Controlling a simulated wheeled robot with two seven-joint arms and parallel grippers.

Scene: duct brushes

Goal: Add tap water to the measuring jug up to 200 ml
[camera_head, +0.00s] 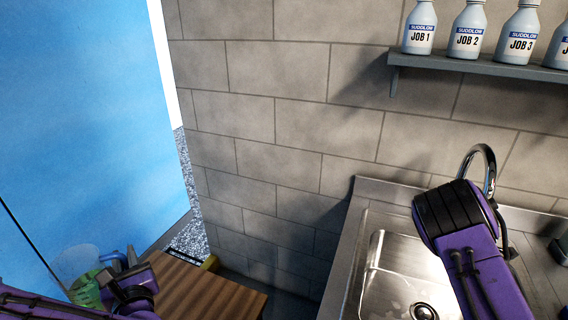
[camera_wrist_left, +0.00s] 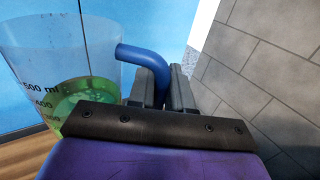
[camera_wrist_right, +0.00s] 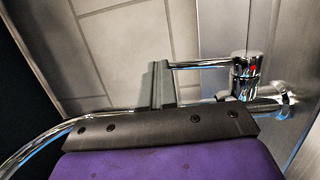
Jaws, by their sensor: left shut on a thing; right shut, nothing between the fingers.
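The clear measuring jug (camera_head: 86,290) is at the lower left of the head view, tinted green inside. In the left wrist view the jug (camera_wrist_left: 70,40) shows black ml marks and green liquid; its exact level cannot be read at this angle. My left gripper (camera_wrist_left: 160,85) is shut on the jug's blue handle (camera_wrist_left: 135,54). The tap (camera_head: 488,160) arches over the sink in the head view. In the right wrist view my right gripper (camera_wrist_right: 161,80) is shut and empty, beside the end of the chrome tap lever (camera_wrist_right: 200,64); contact is unclear. No running water shows.
The steel sink (camera_head: 385,285) with its drain is at the lower right, partly behind my right arm. A wooden top (camera_head: 200,290) stands left of it. Several labelled bottles (camera_head: 419,28) stand on a wall shelf (camera_head: 470,65). A blue panel (camera_head: 85,120) is at left.

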